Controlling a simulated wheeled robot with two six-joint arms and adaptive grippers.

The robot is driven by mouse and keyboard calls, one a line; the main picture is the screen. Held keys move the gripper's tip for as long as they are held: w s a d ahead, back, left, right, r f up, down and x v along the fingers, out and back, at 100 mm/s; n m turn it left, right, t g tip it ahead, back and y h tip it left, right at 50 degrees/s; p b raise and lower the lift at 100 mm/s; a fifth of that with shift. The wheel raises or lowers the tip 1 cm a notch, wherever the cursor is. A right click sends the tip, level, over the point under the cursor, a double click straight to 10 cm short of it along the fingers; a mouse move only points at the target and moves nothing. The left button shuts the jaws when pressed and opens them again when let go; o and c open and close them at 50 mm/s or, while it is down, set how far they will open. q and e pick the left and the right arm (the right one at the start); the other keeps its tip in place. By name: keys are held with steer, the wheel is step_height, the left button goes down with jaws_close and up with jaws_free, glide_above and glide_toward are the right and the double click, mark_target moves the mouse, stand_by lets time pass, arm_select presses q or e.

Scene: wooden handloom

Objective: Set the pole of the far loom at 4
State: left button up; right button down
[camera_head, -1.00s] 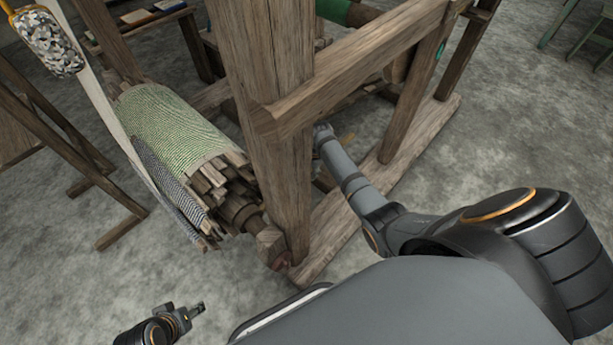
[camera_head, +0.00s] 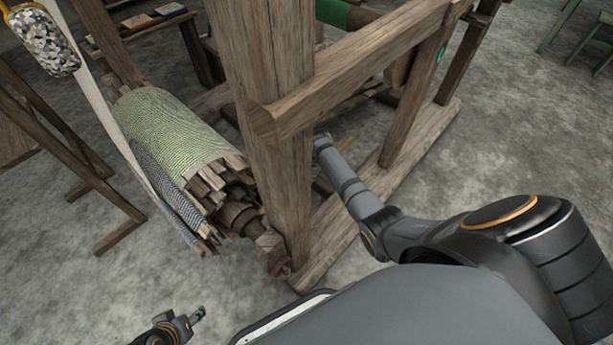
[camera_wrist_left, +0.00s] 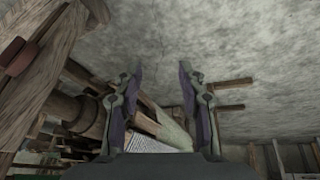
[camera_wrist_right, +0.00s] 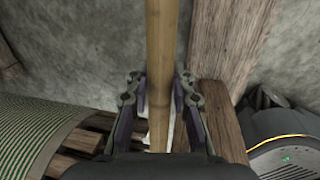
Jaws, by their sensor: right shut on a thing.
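A tan bamboo pole (camera_wrist_right: 159,70) runs lengthwise through the right wrist view. My right gripper (camera_wrist_right: 160,85) is shut on the pole, with one finger on each side of it. In the head view my right arm reaches behind the loom's front post, and its gripper and the pole are hidden there. The wooden loom (camera_head: 270,140) fills the middle of the head view. My left gripper (camera_head: 198,315) is low at the left, apart from the loom. In the left wrist view its fingers (camera_wrist_left: 161,75) stand apart with nothing between them. No number marks can be read.
A cloth roll (camera_head: 165,130) with green and grey weave sits on the loom's left. A wooden frame (camera_head: 75,160) stands at far left, and a green stool (camera_head: 590,40) at top right. Bare concrete floor (camera_head: 530,130) lies to the right.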

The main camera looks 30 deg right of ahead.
steer(key=shift+f, duration=0.25)
steer(key=shift+s+f+y+b, duration=0.1)
steer(key=shift+f+y+b, duration=0.2)
steer(key=shift+f+b, duration=0.4)
arm_select(q)
steer(key=w+r+t+b, duration=0.1)
steer(key=w+r+t, duration=0.2)
steer(key=w, duration=0.4)
steer(key=shift+w+r+t, duration=0.25)
steer(key=shift+w+t, duration=0.1)
steer(key=shift+t, duration=0.55)
arm_select(e)
steer(key=shift+a+f+y, duration=0.2)
steer(key=shift+f+y, duration=0.15)
steer(key=shift+f, duration=0.3)
steer(key=shift+a+f+y, duration=0.15)
steer(key=shift+f+y, duration=0.2)
steer(key=shift+f, duration=0.25)
arm_select(q)
steer(key=shift+a, duration=0.1)
arm_select(e)
steer(key=c, duration=1.1)
jaws_free()
